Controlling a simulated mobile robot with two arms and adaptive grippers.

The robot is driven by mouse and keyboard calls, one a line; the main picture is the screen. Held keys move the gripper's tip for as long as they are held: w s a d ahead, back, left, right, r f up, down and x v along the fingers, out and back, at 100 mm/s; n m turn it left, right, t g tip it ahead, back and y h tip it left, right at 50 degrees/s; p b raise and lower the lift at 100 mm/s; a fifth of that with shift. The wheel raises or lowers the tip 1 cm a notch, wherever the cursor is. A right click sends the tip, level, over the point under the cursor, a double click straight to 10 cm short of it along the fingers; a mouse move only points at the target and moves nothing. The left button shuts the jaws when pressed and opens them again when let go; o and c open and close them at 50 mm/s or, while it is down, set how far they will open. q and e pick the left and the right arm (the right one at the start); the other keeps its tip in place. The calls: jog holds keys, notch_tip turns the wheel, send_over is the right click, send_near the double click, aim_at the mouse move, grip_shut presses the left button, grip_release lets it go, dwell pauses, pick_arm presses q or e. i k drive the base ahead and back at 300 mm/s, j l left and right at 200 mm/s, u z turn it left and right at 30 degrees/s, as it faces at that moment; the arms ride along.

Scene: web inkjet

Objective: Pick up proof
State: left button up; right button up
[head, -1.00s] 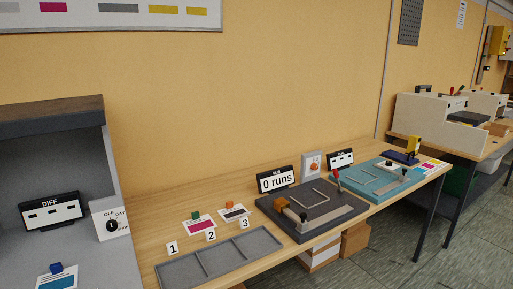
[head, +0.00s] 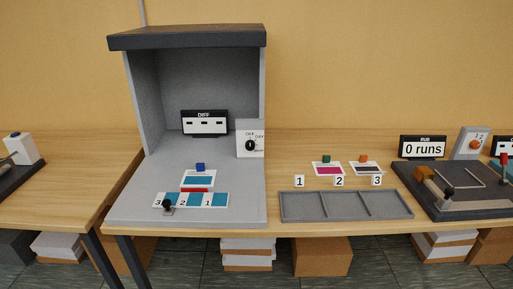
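No label marks which thing is the proof. A white card with a teal band (head: 199,181) and a blue block (head: 200,167) at its back edge lies in the grey viewing booth (head: 150,205). On the table right of the booth lie a white card with a magenta band (head: 328,171) with a green block (head: 326,159), and a card with a dark band (head: 367,170) with an orange block (head: 364,158). Neither gripper shows in the head view.
In the booth, a numbered teal strip (head: 215,200) with a black knob (head: 167,206) lies before the card; a DIFF sign (head: 204,122) and dial box (head: 250,139) stand behind. A grey three-part tray (head: 346,217) is empty. A dark machine (head: 480,205) stands at right.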

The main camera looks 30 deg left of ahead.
aim_at(200, 177)
jog(key=u, duration=1.35)
